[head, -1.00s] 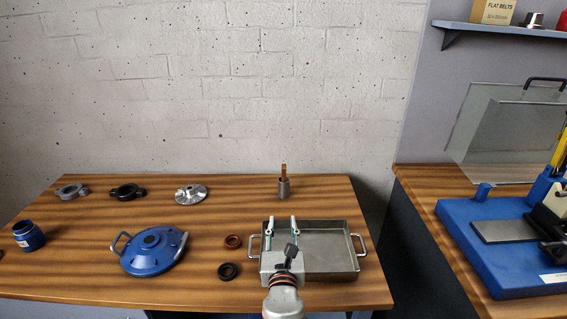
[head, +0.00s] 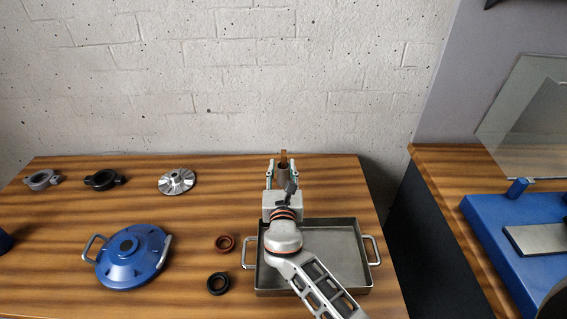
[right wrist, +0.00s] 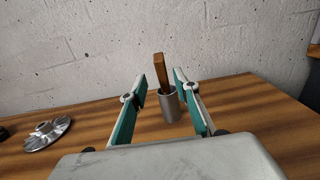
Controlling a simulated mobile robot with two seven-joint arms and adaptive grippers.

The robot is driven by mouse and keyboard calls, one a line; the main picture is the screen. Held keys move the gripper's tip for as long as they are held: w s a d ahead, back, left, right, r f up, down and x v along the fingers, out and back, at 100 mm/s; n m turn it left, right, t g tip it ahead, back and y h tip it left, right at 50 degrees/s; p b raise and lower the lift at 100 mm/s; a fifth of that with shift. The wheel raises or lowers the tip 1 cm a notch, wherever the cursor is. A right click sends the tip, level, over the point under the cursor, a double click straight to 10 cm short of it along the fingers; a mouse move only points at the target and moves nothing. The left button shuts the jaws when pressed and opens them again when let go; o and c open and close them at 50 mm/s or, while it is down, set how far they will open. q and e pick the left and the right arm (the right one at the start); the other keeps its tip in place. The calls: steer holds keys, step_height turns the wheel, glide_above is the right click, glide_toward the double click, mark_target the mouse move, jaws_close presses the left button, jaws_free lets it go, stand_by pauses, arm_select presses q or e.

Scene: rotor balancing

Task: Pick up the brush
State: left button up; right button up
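The brush (head: 283,155) stands upright in a small grey metal cup (head: 283,172) near the back of the table; only its brown wooden handle shows. In the right wrist view the brush handle (right wrist: 160,69) leans slightly in the cup (right wrist: 171,106). My right gripper (head: 283,168) is open, its two fingers pointing at the cup. In the right wrist view my right gripper (right wrist: 158,90) has its green-padded fingers apart, with the cup and handle seen between them and nothing held. I cannot tell whether the fingertips reach past the cup. My left gripper is not in view.
A metal tray (head: 374,284) with side handles lies under my right arm. Left of it are a brown ring (head: 225,243), a black ring (head: 218,284), a blue round cover (head: 132,256) and a silver impeller (head: 177,181). Table around the cup is clear; the wall is behind.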

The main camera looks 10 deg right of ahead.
mark_target(284, 163)
steer(key=w, duration=0.2)
steer(key=w+d, duration=0.1)
steer(key=shift+w+d+f, duration=0.1)
steer(key=shift+w+d, duration=0.05)
steer(key=shift+w, duration=0.65)
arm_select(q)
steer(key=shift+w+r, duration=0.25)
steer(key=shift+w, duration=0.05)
arm_select(e)
jaws_close()
steer(key=shift+d, duration=0.1)
